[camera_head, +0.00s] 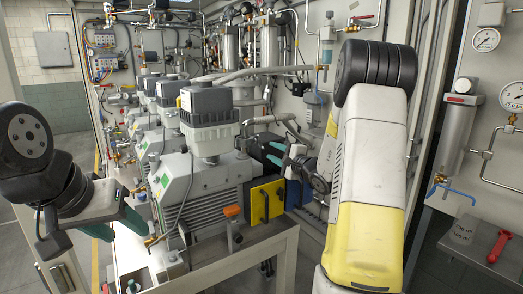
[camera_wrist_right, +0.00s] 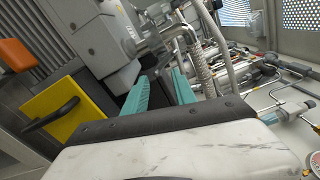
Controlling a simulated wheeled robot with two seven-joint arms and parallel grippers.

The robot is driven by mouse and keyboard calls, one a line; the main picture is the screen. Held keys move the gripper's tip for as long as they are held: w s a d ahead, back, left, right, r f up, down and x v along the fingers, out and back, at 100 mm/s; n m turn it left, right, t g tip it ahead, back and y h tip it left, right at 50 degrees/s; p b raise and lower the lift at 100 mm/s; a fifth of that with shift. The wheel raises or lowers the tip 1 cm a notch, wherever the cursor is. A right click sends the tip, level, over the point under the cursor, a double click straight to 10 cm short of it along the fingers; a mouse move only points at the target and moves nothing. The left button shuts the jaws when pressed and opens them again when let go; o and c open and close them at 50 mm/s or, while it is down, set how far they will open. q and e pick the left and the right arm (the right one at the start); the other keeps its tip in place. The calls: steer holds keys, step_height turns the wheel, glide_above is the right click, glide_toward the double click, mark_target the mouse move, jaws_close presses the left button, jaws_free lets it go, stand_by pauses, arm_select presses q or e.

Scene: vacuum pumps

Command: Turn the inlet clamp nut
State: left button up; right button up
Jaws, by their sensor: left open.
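The nearest vacuum pump (camera_head: 205,180) is a grey ribbed body with a dark-topped grey housing (camera_head: 207,108), on a bench. In the right wrist view its grey side (camera_wrist_right: 100,45) fills the upper left, and a pipe fitting (camera_wrist_right: 165,38) beside a corrugated metal hose (camera_wrist_right: 200,65) lies beyond the fingers. I cannot single out the inlet clamp nut. My right gripper (camera_head: 273,152) is at the pump's right side, partly behind my arm. In its wrist view the teal fingers (camera_wrist_right: 159,88) stand apart, with nothing seen between them. My left gripper (camera_head: 117,224) is open and empty, left of the pump.
A yellow panel with a black handle (camera_head: 267,201) and an orange knob (camera_head: 232,211) are at the pump's front right. More pumps (camera_head: 150,120) stand in a row behind. Pipes and valves crowd the back wall. A red-handled tool (camera_head: 499,246) lies on a shelf at right.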

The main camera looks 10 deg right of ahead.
mark_target(260, 142)
steer(key=n, duration=1.6)
steer(key=r+n, duration=0.1)
steer(key=n, duration=0.7)
steer(key=shift+w+a+n, duration=0.15)
steer(key=shift+a+n, duration=0.05)
steer(key=shift+n, duration=0.2)
steer(key=shift+x, duration=3.55)
jaws_close()
steer(key=shift+d, duration=0.1)
